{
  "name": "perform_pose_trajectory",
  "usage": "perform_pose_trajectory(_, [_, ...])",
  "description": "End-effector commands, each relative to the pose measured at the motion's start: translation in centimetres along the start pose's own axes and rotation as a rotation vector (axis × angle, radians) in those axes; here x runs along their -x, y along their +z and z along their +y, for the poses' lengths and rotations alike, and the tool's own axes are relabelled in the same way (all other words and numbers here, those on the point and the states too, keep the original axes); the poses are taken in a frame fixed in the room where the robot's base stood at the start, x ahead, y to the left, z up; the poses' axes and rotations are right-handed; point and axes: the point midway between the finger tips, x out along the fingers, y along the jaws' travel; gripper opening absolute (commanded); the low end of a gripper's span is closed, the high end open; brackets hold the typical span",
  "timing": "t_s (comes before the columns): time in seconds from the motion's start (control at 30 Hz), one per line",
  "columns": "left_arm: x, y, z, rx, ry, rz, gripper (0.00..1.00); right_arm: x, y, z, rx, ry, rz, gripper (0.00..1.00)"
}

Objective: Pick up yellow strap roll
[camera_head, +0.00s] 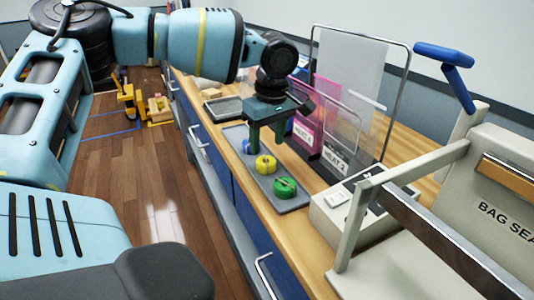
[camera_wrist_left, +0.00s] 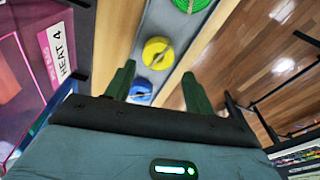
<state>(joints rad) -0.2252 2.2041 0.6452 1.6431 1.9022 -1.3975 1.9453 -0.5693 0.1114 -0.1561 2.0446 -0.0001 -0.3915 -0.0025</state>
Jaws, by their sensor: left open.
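The yellow strap roll (camera_head: 265,164) sits on a grey tray (camera_head: 300,205) on the wooden counter, between a blue roll (camera_head: 246,147) and a green roll (camera_head: 285,188). My left gripper (camera_head: 267,143) points down above the tray, open and empty, over the far side of the yellow roll. In the left wrist view the yellow roll (camera_wrist_left: 158,53) lies just past the gap between the two fingertips (camera_wrist_left: 160,74), apart from both. The blue roll (camera_wrist_left: 141,88) shows between the fingers, partly hidden by the gripper body. My right gripper is not in view.
A bag sealer (camera_head: 460,190) with a blue-handled lever stands at the right. Pink and clear bags (camera_head: 318,115) hang on a wire rack behind the tray. A dark empty tray (camera_head: 223,108) lies farther back. Open floor (camera_head: 150,205) is left of the counter.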

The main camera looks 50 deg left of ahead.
Motion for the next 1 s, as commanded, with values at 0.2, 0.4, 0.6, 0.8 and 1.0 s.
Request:
perform_pose_trajectory(0.2, [-0.8,0.0,0.0,0.000,-0.001,0.000,0.54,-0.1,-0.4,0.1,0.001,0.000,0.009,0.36])
perform_pose_trajectory(0.4, [-3.6,-0.1,0.2,0.000,-0.002,-0.001,0.54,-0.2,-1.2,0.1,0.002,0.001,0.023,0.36])
perform_pose_trajectory(0.6, [-5.3,-0.1,0.2,-0.001,0.001,0.001,0.54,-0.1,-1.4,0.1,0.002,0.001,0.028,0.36])
perform_pose_trajectory(0.8, [-5.5,-0.1,0.2,-0.001,0.002,0.001,0.54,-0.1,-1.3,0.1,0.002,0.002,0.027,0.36])
perform_pose_trajectory(1.0, [-5.5,-0.1,0.2,-0.001,0.002,0.001,0.34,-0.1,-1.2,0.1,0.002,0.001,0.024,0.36])
